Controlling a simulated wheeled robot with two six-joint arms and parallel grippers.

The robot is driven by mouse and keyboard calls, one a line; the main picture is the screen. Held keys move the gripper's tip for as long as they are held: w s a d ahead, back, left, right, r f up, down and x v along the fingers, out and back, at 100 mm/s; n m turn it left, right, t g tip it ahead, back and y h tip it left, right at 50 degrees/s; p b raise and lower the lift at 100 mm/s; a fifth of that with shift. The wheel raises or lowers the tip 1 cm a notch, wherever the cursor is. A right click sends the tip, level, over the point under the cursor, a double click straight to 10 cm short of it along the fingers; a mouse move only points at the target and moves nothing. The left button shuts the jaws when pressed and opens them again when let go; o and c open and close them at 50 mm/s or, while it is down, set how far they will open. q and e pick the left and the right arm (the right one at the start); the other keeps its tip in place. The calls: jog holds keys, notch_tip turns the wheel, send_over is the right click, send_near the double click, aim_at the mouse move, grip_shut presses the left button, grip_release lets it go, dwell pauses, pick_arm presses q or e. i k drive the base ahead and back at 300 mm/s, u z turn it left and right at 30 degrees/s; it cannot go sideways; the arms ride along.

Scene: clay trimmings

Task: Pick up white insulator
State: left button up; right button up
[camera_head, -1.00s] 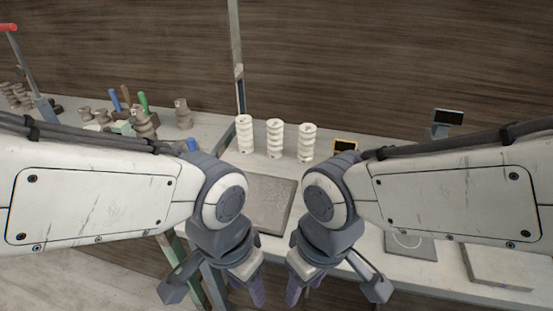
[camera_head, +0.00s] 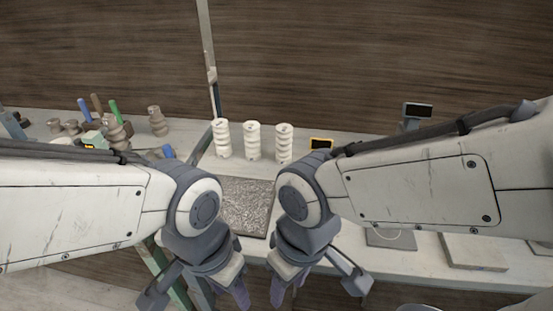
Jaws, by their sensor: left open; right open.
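Three white ribbed insulators stand upright in a row near the back of the table: the left one (camera_head: 221,139), the middle one (camera_head: 253,141) and the right one (camera_head: 284,143). My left gripper (camera_head: 200,300) hangs low at the front of the table, open and empty. My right gripper (camera_head: 315,290) hangs to its right, also open and empty. Both grippers are nearer to me than the insulators and apart from them. Their fingertips are partly hidden or cut off at the lower edge.
A grey textured slab (camera_head: 245,200) lies in front of the insulators, partly hidden by my arms. Brown ribbed pieces (camera_head: 157,121) and coloured-handled tools (camera_head: 114,111) stand at the left. A yellow-framed device (camera_head: 321,143) and a dark-screened scale (camera_head: 417,111) are at the right. A thin post (camera_head: 209,60) rises behind.

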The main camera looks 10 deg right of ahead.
aim_at(251, 130)
jog(key=u, duration=0.35)
jog(key=i, duration=0.9)
jog(key=z, duration=0.1)
